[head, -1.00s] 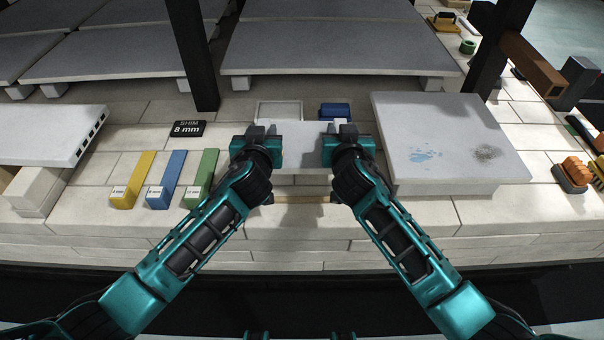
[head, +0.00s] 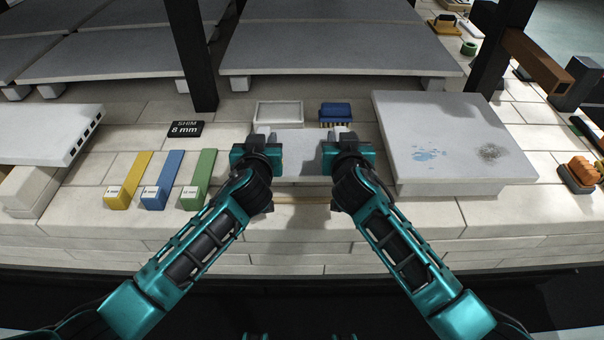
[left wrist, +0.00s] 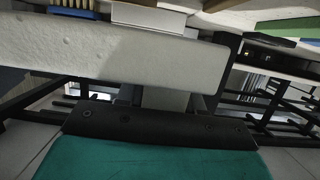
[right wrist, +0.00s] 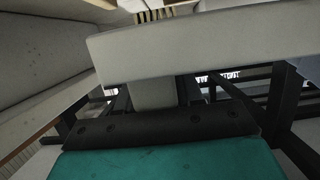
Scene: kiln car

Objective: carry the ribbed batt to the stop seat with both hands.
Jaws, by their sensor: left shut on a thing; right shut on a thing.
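The ribbed batt, a pale grey slab (head: 303,142), spans the space between my two grippers in the head view. My left gripper (head: 268,148) is shut on its left side and my right gripper (head: 338,148) on its right side. Its pale edge crosses the left wrist view (left wrist: 110,48) and the right wrist view (right wrist: 190,48). Its ribs are not visible, and I cannot tell whether it touches the surface below. I cannot clearly identify the stop seat.
A white tray (head: 279,114) and blue brush (head: 335,113) lie just behind the batt. A thick slab (head: 450,150) stands close on the right. Yellow (head: 127,181), blue (head: 163,181) and green bars (head: 198,181) lie left, below the shim plate (head: 186,129). Dark posts (head: 192,55) rise behind.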

